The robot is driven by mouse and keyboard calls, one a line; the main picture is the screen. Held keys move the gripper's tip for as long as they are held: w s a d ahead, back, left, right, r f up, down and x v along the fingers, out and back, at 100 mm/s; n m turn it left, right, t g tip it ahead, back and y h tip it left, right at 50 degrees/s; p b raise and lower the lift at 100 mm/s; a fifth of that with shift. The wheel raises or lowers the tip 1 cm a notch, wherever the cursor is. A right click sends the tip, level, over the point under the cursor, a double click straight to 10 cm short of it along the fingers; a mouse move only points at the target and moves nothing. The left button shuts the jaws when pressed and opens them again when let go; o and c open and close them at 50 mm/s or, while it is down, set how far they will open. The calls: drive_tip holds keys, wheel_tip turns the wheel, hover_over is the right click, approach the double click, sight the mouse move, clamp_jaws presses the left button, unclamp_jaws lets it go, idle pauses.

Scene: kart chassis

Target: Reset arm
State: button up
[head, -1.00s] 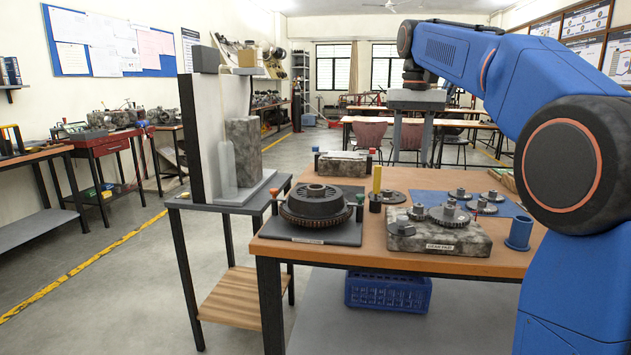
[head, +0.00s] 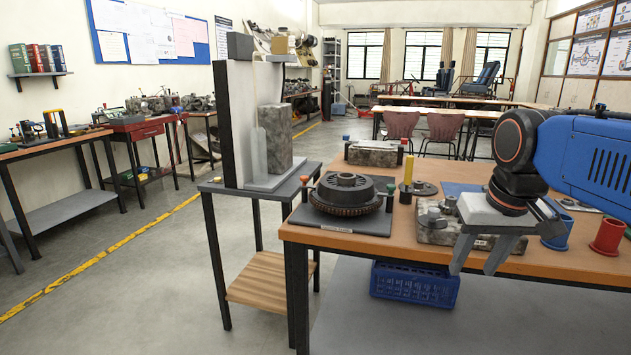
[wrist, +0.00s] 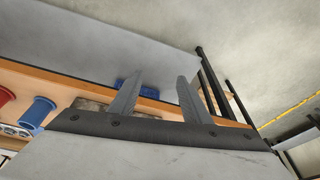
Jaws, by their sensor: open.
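My gripper (head: 478,256) hangs at the front right of the wooden-topped table (head: 425,250) in the head view, with its two grey fingers spread apart and nothing between them. It overlaps the stone gear block (head: 432,226) in the picture and hides part of it and its gears. In the wrist view my gripper's fingers (wrist: 155,95) stand apart and empty, with the table's edge and the grey lower shelf (wrist: 110,40) beyond them.
A clutch-like round part (head: 345,190) sits on a dark plate at the table's left. A blue cup (head: 557,232) and a red cup (head: 608,236) stand at the right. A blue crate (head: 415,284) is below. A side stand (head: 262,183) with a tall panel is at left.

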drive_tip(key=s+f+t, duration=0.1)
drive_tip(key=s+f, duration=0.9)
drive_tip(key=f, duration=0.4)
drive_tip(key=shift+s+a+f+n+t, duration=0.2)
drive_tip(key=shift+s+n+t, duration=0.1)
drive_tip(key=shift+s+n, duration=0.1)
drive_tip(key=shift+r, duration=0.1)
